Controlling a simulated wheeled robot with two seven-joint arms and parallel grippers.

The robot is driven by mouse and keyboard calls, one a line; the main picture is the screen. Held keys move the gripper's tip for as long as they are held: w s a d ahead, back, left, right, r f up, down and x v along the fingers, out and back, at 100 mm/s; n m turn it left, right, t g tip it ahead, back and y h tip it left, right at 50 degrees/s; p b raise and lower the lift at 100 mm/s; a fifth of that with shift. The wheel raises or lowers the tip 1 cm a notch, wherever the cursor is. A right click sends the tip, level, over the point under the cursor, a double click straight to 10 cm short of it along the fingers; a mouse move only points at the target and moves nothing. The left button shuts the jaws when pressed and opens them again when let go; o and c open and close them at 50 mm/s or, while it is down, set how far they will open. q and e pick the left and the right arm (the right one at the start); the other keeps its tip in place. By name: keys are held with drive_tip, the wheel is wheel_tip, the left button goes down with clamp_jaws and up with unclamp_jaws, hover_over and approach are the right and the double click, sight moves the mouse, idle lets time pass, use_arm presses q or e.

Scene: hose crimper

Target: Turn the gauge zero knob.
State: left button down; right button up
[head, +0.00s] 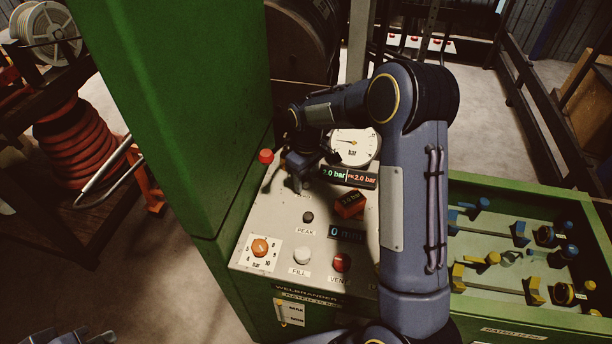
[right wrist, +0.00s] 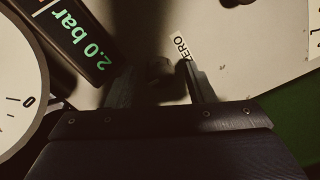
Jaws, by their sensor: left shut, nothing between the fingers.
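The gauge zero knob (right wrist: 160,69) is a small dark knob beside a "ZERO" label (right wrist: 182,47) in the right wrist view. It lies in shadow between the fingertips of my right gripper (right wrist: 160,85). Gaps seem to show on both sides of it, so the fingers look open and apart from it. In the head view my right gripper (head: 298,182) is over the panel's upper left, and it hides the knob there. My left gripper (head: 86,338) is shut and empty at the bottom left edge, partly cut off.
The panel (head: 270,222) also carries a red button (head: 266,156), a pressure display (head: 348,177), an orange-red knob (head: 350,204), a peak button (head: 308,217), a bar dial (head: 260,247), a white fill button (head: 302,256) and a red vent button (head: 341,262). A green column (head: 185,110) rises at left.

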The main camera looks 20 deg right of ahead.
drive_tip(key=c, duration=1)
drive_tip(key=shift+o, duration=0.2)
drive_tip(key=shift+m, duration=0.3)
drive_tip(key=shift+m+b, duration=0.65)
drive_tip(key=shift+m, duration=0.25)
drive_tip(key=m+b, duration=0.1)
drive_tip(key=m, duration=0.1)
drive_tip(key=shift+m, duration=0.3)
drive_tip(key=m, duration=0.3)
drive_tip(key=shift+b, duration=0.35)
drive_tip(key=shift+m, duration=1.7)
drive_tip(key=shift+r, duration=0.1)
